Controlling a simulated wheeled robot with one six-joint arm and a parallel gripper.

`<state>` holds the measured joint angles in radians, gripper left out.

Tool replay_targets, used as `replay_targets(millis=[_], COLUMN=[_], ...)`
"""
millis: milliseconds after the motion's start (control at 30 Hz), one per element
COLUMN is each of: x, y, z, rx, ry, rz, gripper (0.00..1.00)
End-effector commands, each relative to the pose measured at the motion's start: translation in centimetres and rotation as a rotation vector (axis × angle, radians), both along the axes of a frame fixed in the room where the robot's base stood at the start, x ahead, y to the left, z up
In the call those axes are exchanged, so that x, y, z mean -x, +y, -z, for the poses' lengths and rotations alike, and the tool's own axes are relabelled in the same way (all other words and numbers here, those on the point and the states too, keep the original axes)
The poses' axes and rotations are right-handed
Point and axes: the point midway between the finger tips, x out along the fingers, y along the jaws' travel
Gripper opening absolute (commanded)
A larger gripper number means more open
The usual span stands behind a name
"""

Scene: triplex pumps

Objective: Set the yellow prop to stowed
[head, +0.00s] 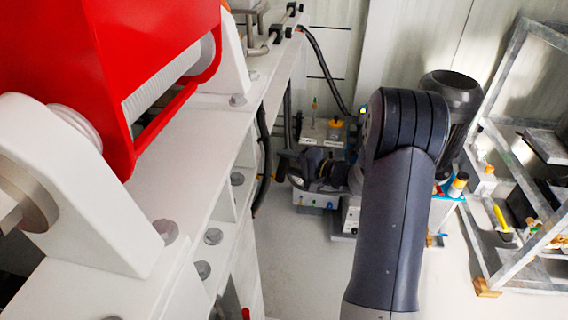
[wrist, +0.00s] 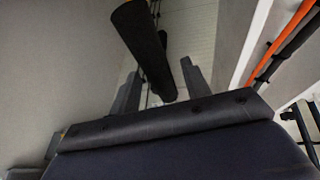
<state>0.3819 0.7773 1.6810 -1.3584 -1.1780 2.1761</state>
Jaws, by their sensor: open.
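I cannot pick out the yellow prop for certain in either view. In the wrist view my gripper (wrist: 160,66) has its two dark grey fingers apart, so it is open. A dark, rough cylinder (wrist: 145,45) shows beyond and between the fingers; I cannot tell whether it touches them. An orange rod or cable (wrist: 288,42) runs diagonally at the upper right of the wrist view. In the head view my dark grey arm (head: 392,220) fills the middle right and hides part of the floor and equipment behind it.
A red housing (head: 95,60) on a white frame (head: 180,165) fills the left. Small equipment with a yellow-topped item (head: 335,122) stands behind my arm. A metal rack (head: 510,120) with a yellow handle (head: 501,218) stands at the right. Pale floor (head: 300,265) is clear between.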

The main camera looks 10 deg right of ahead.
Motion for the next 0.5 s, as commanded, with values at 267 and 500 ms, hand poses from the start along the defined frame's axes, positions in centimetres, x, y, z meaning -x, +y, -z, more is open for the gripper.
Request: replay_targets(millis=[267, 500], x=[-0.98, -0.96], y=[0.97, 0.95], z=[0.23, 0.21], rx=[0.000, 0.001], ry=[0.000, -0.001], rz=[0.001, 0.001], gripper=[0.45, 0.40])
